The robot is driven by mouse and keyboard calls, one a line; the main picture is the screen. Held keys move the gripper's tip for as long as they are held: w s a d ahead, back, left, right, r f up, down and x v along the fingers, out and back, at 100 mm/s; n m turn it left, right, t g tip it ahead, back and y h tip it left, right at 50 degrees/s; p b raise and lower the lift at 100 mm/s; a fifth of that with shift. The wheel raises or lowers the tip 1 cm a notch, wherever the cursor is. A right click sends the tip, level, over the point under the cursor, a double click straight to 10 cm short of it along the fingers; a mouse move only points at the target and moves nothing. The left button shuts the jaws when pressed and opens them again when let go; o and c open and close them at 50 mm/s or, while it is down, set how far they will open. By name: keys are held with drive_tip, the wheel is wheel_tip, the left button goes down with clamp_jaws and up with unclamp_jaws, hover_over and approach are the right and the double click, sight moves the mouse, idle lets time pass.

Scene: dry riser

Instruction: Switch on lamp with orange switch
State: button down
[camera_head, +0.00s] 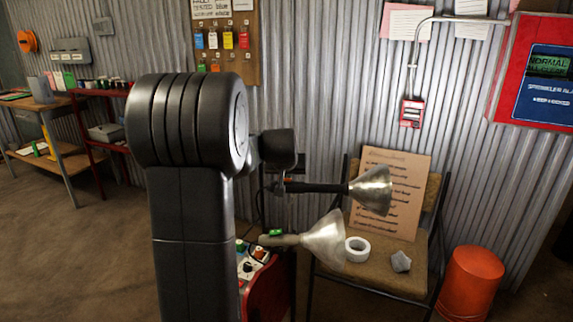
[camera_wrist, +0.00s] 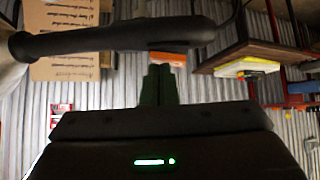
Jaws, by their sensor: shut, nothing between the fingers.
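A lamp with a black handle (camera_head: 325,188) and a metal shade (camera_head: 372,190) sticks out level to the right of my arm. Its handle (camera_wrist: 110,38) also crosses the top of the wrist view, which looks upside down. The orange switch (camera_wrist: 168,58) sits on that handle. My gripper (camera_wrist: 160,70) is shut and empty, with its dark green fingertips right at the switch. I cannot tell whether they touch it. In the head view my wrist hides most of the fingers. A second lamp (camera_head: 325,238) below has an olive handle and a green switch (camera_head: 276,233).
A chair (camera_head: 385,278) behind the lamps holds a cardboard sign (camera_head: 388,190), a white tape roll (camera_head: 357,249) and a grey lump (camera_head: 401,261). An orange bucket (camera_head: 470,282) stands at right. A red box with knobs (camera_head: 265,285) is below. The left floor is clear.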

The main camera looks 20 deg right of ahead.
drive_tip(key=shift+a+f, duration=0.35)
drive_tip(key=shift+f, duration=0.3)
drive_tip(key=shift+w+a+b, duration=0.2)
drive_tip(key=shift+a+b, duration=0.15)
drive_tip(key=shift+a, duration=0.2)
drive_tip(key=s+a+r+p, duration=0.2)
drive_tip(key=r, duration=0.4)
drive_tip(key=s+a+r+p, duration=0.1)
drive_tip(key=s+r+p, duration=0.1)
drive_tip(key=r, duration=0.4)
drive_tip(key=shift+s+a+r, duration=0.15)
drive_tip(key=shift+s+a, duration=0.25)
drive_tip(key=shift+s, duration=0.45)
drive_tip(key=shift+r, duration=0.1)
